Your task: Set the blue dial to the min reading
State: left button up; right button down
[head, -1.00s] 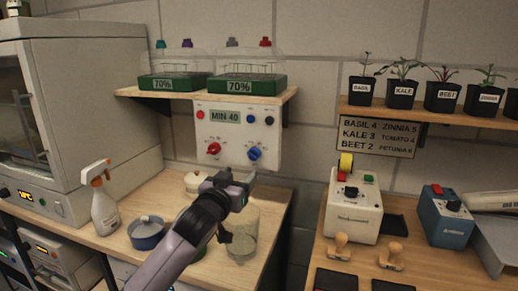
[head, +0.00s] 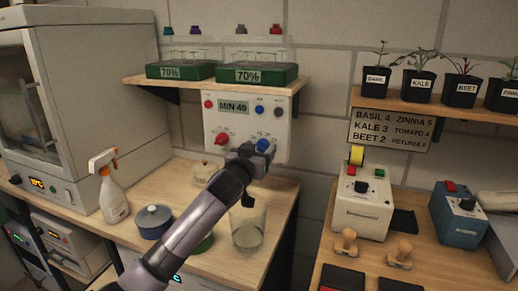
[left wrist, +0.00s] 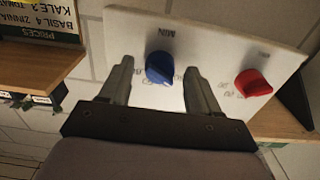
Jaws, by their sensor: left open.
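The blue dial (head: 264,146) is on the lower right of a white control panel (head: 238,150) on the wall. A sign on the panel reads MIN 40. In the left wrist view the blue dial (left wrist: 159,68) shows between the tips of my left gripper (left wrist: 158,82), with the word MIN printed near it. My left gripper (head: 255,152) is open, and its fingers point at the panel on either side of the dial. I cannot tell whether they touch it. In the head view the gripper partly covers the dial. My right gripper is in neither view.
A red dial (head: 223,139) sits left of the blue one, with small buttons above. A shelf (head: 215,87) with green trays juts out above the panel. A glass jar (head: 248,228), a blue pot (head: 153,221) and a spray bottle (head: 109,188) stand on the bench below.

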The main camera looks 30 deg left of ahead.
pick_arm(q)
jog(key=shift+w, duration=0.2)
jog(key=c, duration=1)
jog(key=shift+c, duration=0.2)
jog(key=shift+m, duration=0.3)
jog(key=m, duration=0.3)
jog(key=shift+m, duration=2.1)
